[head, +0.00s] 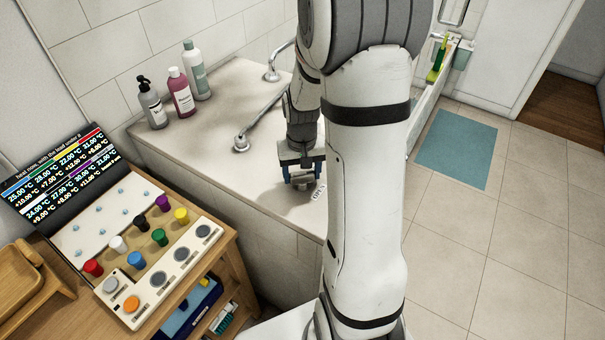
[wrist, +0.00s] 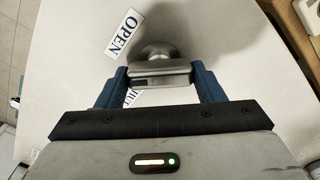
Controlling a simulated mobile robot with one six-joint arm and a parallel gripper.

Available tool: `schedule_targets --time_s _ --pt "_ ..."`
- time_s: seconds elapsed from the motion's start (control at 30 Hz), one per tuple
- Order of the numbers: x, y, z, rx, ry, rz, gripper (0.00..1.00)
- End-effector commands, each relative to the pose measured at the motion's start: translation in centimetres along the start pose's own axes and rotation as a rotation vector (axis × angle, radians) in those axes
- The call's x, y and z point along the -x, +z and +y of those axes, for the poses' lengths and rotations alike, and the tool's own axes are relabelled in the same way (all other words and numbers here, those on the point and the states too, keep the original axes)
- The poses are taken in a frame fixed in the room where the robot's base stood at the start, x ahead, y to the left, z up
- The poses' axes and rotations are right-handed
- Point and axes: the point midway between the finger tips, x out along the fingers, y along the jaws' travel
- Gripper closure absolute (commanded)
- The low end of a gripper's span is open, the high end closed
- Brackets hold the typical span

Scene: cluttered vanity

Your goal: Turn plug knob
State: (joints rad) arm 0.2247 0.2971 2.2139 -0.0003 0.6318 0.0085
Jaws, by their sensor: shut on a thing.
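The plug knob (wrist: 162,74) is a grey metal bar handle on a round stem, set on the pale tub ledge (wrist: 75,80). In the wrist view my gripper (wrist: 161,80) has its blue fingers on either side of the bar, shut on it. An OPEN label (wrist: 124,33) lies on the ledge beside the knob at upper left. A second label (wrist: 132,98), with "HUT" partly readable, is mostly hidden under the bar and the left finger. In the head view my gripper (head: 301,178) points down at the ledge, and the OPEN label (head: 319,193) shows just right of it.
A metal spout (head: 258,122) stands left of my gripper on the ledge. Three bottles (head: 180,92) stand at the back left. A panel of coloured knobs (head: 158,265) sits on a wooden stand below. Tiled floor at right is mostly clear, with a blue mat (head: 458,148).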

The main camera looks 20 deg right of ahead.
Motion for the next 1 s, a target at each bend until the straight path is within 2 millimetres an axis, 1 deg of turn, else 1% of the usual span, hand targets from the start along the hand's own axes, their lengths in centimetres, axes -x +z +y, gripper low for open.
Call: schedule_targets --time_s 0.03,0.4,0.6,0.8,1.0 --pt "0.04 -0.30 -0.02 -0.043 0.000 0.010 0.61" --pt "0.11 -0.33 -0.05 -0.389 -0.002 0.010 0.61" --pt "0.17 -0.35 -0.07 -0.549 -0.004 0.011 0.61" --pt "0.20 -0.36 -0.09 -0.668 -0.005 0.011 0.61" --pt "0.24 -0.35 -0.11 -0.737 -0.005 0.010 0.61"
